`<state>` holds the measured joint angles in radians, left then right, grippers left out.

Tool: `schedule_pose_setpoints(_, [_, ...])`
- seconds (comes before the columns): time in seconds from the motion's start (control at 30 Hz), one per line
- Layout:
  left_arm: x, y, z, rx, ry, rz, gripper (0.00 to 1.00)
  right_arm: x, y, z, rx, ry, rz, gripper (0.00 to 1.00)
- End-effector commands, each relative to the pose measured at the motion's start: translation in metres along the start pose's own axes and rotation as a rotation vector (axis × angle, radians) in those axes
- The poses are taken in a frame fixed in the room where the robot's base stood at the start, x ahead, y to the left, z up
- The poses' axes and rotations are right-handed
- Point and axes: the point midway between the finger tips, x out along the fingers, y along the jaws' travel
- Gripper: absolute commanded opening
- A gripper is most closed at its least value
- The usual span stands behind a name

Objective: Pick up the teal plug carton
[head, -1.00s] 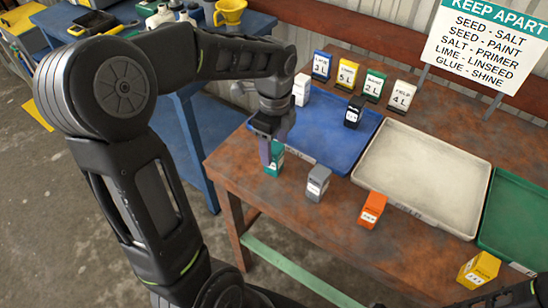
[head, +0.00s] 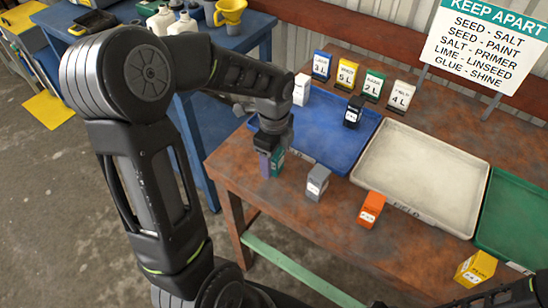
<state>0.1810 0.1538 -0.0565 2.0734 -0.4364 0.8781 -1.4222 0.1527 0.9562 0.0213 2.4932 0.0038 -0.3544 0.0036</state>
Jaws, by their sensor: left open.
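The teal plug carton (head: 278,162) stands on the rusty brown table near its front left edge, beside the blue tray. My left gripper (head: 268,163) is open and comes down over the carton from above. One finger shows on the carton's left side and hides much of it; the other finger is hidden. I cannot tell whether the fingers touch the carton. Part of my right arm (head: 520,292) shows at the bottom right corner, but its gripper is not clear in view.
A grey carton (head: 317,183), an orange carton (head: 371,210) and a yellow carton (head: 476,268) stand along the front edge. A cream tray (head: 420,180) and green tray (head: 515,220) lie to the right.

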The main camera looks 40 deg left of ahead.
Motion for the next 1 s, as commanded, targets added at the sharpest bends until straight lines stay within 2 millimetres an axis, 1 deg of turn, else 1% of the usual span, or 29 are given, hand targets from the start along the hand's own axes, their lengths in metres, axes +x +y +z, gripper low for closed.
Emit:
schedule_pose_setpoints(0.2, [-0.0003,-0.0001,0.0,0.0,0.0,0.0,0.61,0.0,-0.0001,0.0001,0.0,0.0,0.0,0.36])
schedule_pose_setpoints(0.9, [-0.0003,-0.0001,0.0,0.0,0.0,0.0,0.04,-0.0001,-0.0001,0.0,0.0,0.0,0.0,0.36])
schedule_pose_setpoints(0.97, [-0.0003,-0.0001,0.0,0.0,0.0,0.0,0.0,-0.0001,-0.0001,0.0,0.0,0.0,0.0,0.36])
schedule_pose_setpoints(1.0, [-0.0003,-0.0001,0.0,0.0,0.0,0.0,0.0,-0.0001,-0.0001,0.0,0.0,0.0,0.0,0.36])
